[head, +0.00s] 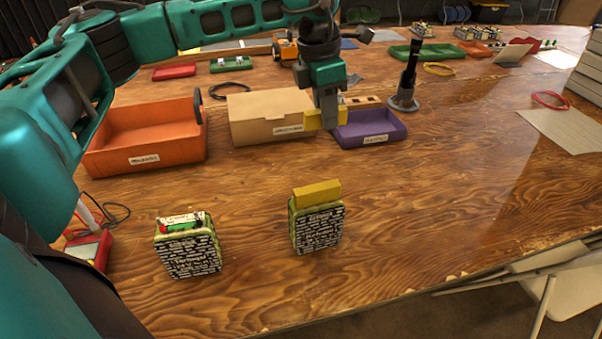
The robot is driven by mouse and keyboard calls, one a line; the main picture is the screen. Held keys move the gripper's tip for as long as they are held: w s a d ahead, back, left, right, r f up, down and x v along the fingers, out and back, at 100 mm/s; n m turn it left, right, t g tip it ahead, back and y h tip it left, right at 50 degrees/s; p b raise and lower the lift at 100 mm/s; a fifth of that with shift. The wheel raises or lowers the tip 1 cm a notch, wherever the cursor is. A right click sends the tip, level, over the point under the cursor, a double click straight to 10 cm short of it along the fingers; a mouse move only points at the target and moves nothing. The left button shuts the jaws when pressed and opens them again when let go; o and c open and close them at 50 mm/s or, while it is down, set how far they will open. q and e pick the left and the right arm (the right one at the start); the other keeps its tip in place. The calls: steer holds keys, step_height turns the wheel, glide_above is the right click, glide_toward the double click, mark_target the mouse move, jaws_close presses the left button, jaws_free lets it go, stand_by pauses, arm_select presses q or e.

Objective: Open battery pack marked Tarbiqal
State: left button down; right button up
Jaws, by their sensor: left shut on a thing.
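Two block-shaped packs with green edges and dense black-and-white print on the front stand on the wooden table. The left pack (188,254) has an open top, with a green-and-white cell (183,221) and small red parts showing. The right pack (319,229) has a yellow lid (317,194) on top. I cannot read the name Tarbiqal on either. My left gripper (326,122) is shut on a yellow piece (312,120) that looks like another such lid. It is held at the back, by the cardboard box and purple tray. My right gripper is not in view.
An orange tray (103,164), a cardboard box (249,139) and a purple tray (394,137) stand in a row, labels unreadable. A red device (91,252) with cables is at the left. A black post (408,78) stands at the back. The right front table is clear.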

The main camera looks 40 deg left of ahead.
mark_target(307, 182)
arm_select(q)
steer(key=w+a+n+y+b, duration=0.25)
steer(key=a+n, duration=0.25)
steer(key=n, duration=0.8)
steer(key=shift+h, duration=0.25)
step_height(307, 182, down, 20)
steer(key=b, duration=0.3)
steer(key=shift+s+a+r, duration=0.1)
steer(key=shift+a+r, duration=0.05)
steer(key=shift+r, duration=0.1)
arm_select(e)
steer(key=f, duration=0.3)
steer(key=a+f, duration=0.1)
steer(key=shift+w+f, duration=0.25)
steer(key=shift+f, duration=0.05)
arm_select(q)
steer(key=shift+f, duration=0.2)
steer(key=c, duration=1)
jaws_free()
steer(key=shift+r, duration=0.1)
steer(key=shift+o, duration=0.2)
